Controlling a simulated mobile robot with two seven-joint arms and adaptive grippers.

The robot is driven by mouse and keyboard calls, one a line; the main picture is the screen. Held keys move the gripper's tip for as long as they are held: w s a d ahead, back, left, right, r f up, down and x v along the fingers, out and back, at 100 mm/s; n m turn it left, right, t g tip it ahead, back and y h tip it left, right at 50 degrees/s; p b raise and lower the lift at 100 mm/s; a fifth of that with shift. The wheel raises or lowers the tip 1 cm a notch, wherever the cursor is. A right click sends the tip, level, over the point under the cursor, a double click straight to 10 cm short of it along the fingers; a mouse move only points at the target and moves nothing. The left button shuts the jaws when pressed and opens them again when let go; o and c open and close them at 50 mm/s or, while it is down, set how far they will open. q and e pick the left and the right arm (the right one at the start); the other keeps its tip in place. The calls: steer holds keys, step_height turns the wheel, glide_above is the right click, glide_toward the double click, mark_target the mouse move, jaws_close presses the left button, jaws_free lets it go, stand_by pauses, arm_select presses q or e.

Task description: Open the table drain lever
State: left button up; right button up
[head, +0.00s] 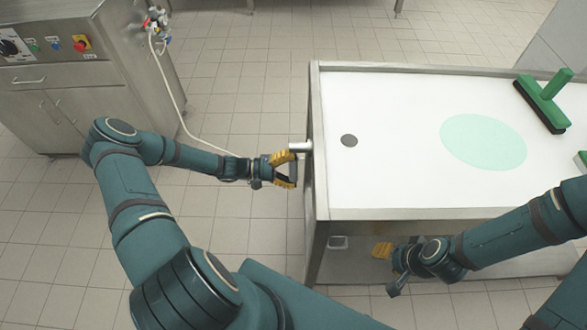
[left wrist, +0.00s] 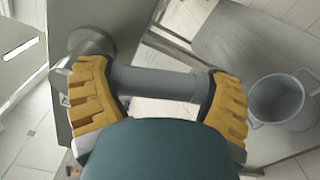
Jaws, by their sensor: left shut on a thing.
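The drain lever shows as a short silver pipe stub (head: 300,147) at the left side of the white-topped table (head: 400,185). In the left wrist view its grey bar (left wrist: 158,83) lies crosswise between the two yellow finger pads. My left gripper (head: 285,170) is shut on this lever, just outside the table's left edge. It also shows in the left wrist view (left wrist: 165,100). A dark round drain hole (head: 349,140) is in the tabletop near that edge. My right gripper (head: 386,268) is in front of the table; its finger opening is unclear.
A green squeegee (head: 545,103) stands on the table's far right, beside a pale green oval patch (head: 483,141). A steel cabinet (head: 75,85) with knobs and a red button is at back left. A grey bucket (left wrist: 278,102) shows in the left wrist view. Tiled floor lies between cabinet and table.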

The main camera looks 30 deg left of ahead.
arm_select(q)
steer(key=o, duration=1.1)
steer(key=v, duration=1.2)
